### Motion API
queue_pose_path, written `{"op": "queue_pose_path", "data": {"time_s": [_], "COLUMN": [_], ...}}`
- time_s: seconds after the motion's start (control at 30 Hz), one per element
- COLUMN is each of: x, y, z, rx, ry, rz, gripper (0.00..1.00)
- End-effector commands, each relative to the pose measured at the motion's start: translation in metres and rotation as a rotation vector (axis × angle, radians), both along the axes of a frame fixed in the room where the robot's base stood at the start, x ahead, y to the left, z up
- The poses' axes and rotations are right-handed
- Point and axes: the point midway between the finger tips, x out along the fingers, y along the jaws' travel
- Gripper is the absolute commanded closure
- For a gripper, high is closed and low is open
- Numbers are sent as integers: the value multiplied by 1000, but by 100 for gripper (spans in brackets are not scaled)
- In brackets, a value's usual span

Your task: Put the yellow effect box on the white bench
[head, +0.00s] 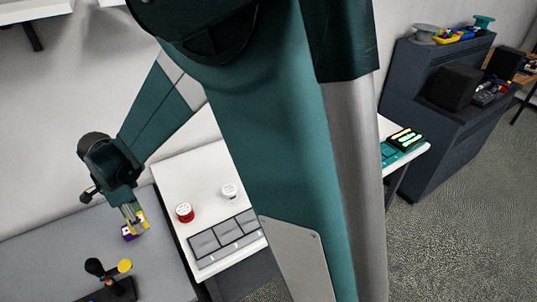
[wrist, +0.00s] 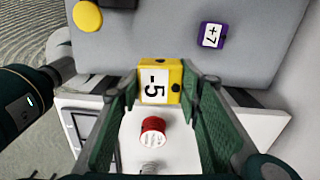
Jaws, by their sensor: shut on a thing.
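My gripper (head: 134,212) is shut on the yellow effect box (wrist: 174,70), which carries a white "-5" label. In the wrist view the box sits between the two fingertips (wrist: 160,88); in the head view a bit of its yellow (head: 141,219) shows at the fingertips. The gripper is over the grey surface (head: 60,250), left of the white bench (head: 192,165). How far the box is above the surface I cannot tell. The white bench also shows low in the wrist view (wrist: 185,150), partly hidden by the fingers.
A purple box (wrist: 213,35) marked "+7" is close by on the grey surface. A stand with black and yellow knobs (head: 112,280) is nearby. The bench holds a red spool (head: 184,212), a white spool (head: 230,191) and a grey tray (head: 224,238). The bench's back left is bare.

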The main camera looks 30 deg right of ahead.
Motion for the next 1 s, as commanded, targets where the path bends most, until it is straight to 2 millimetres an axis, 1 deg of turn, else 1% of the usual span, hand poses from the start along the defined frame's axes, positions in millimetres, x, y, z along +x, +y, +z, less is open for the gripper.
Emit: {"op": "queue_pose_path", "data": {"time_s": [0.03,0.2,0.5,0.53,0.77,0.87,1.0], "x": [-1,-1,-1,0,22,32,48], "y": [0,0,0,-2,-32,-48,-77], "z": [14,52,100,103,102,102,103], "rx": [0,0,0,0,0,0,0], "ry": [0,0,0,0,0,0,0], "rz": [0,0,0,-3,-75,-112,-177], "gripper": [79,79,79,79,79,79,79]}}
